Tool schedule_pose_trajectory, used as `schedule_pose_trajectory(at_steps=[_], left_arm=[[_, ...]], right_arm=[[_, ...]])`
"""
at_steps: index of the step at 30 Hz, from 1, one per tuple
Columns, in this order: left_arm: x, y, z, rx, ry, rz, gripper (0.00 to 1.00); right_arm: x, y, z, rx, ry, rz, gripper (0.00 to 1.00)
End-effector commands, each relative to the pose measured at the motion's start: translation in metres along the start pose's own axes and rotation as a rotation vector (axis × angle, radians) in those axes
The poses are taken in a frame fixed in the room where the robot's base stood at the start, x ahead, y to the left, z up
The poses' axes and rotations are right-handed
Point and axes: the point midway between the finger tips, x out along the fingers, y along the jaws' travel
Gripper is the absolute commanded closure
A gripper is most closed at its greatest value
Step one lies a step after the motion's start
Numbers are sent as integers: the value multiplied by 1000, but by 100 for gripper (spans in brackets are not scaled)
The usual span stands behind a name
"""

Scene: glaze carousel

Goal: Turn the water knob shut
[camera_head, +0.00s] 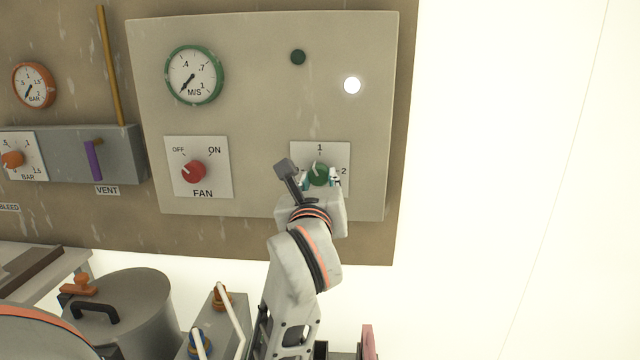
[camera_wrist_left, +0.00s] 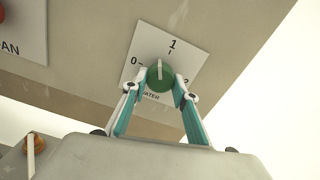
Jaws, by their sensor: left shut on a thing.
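The green water knob (camera_head: 319,174) sits on a white plate marked 1 and 2 at the lower right of the pale panel. My left gripper (camera_head: 320,178) reaches up from below and is shut on the knob, one finger on each side. In the left wrist view the knob (camera_wrist_left: 160,79) is between the teal fingertips (camera_wrist_left: 160,88). Its white pointer line points between 0 and 1, nearer to 1. The WATER label is partly covered by the knob and fingers. My right gripper is not in view.
The red FAN knob (camera_head: 194,171) is left of the water plate, with a green-rimmed M/S gauge (camera_head: 194,75) above it. A lit white lamp (camera_head: 352,85) and a dark green lamp (camera_head: 298,57) are higher up. A grey lidded pot (camera_head: 140,305) stands at lower left.

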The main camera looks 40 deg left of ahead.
Motion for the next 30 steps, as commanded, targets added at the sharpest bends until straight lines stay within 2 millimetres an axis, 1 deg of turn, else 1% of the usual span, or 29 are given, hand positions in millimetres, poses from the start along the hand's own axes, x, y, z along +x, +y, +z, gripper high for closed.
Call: schedule_pose_trajectory(at_steps=[1, 8, 18, 30], left_arm=[[1, 0, -4, -41, 4, 1, 93], [1, -1, -5, -258, 4, 1, 93], [1, -2, -5, -581, 5, 2, 93], [1, -3, -4, -920, 4, 3, 93]], right_arm=[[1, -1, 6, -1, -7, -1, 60], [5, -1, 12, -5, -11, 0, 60], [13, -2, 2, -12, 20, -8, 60], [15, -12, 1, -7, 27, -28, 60]])
